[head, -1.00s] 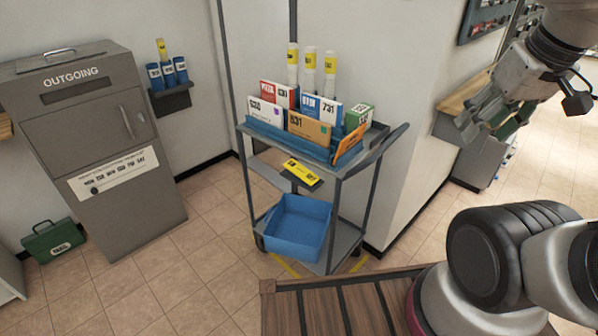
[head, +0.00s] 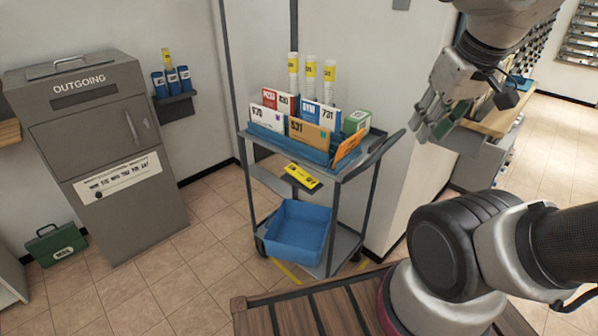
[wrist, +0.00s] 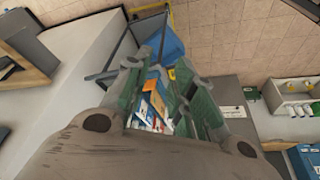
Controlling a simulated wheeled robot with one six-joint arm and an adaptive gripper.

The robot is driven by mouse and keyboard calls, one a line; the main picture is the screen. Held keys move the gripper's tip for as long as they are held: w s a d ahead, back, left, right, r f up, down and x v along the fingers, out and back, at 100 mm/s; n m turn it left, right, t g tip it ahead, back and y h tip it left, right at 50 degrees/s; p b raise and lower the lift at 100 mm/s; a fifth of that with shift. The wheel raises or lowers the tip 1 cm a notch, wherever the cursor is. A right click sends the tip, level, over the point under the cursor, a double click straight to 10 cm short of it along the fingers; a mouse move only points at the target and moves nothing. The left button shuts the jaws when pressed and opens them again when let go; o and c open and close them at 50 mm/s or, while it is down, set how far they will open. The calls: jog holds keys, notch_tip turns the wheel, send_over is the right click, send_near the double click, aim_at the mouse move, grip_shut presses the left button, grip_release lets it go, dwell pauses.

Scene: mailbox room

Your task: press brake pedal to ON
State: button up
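My gripper (head: 428,122) is high at the right in the head view, to the right of the cart's handle and apart from the pedal. In the wrist view, my gripper (wrist: 174,85) has its two fingers spread with nothing held. The cart's mail shows between and beyond them.
The cart carries a blue mail tray (head: 290,143) with envelopes and tubes, and a blue bin (head: 299,232) below. The grey outgoing mailbox (head: 100,150) stands left, beside a green box (head: 56,244). Tiled floor (head: 200,262) is clear before the cart. A wall corner stands right of it.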

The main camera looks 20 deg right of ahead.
jog(key=shift+w+a+f+g, duration=0.25)
jog(key=shift+w+f+g, duration=0.15)
jog(key=shift+f, duration=0.2)
jog(key=shift+w+a+f+g, duration=0.2)
jog(key=shift+w+f+g, duration=0.15)
jog(key=shift+f, duration=0.25)
grip_shut()
jog(key=w+a+f+n, duration=0.4)
jog(key=w+n, duration=0.4)
jog(key=w, duration=0.2)
jog(key=w+a+f+n+y, duration=0.1)
jog(key=w+a+f+n, duration=0.4)
jog(key=w+n, duration=0.3)
jog(key=w+a+f+n, duration=0.4)
jog(key=w+n, duration=0.5)
jog(key=w, duration=0.4)
jog(key=shift+w+a+f, duration=0.3)
jog(key=shift+a+f, duration=0.1)
jog(key=shift+a, duration=0.2)
jog(key=shift+g, duration=0.25)
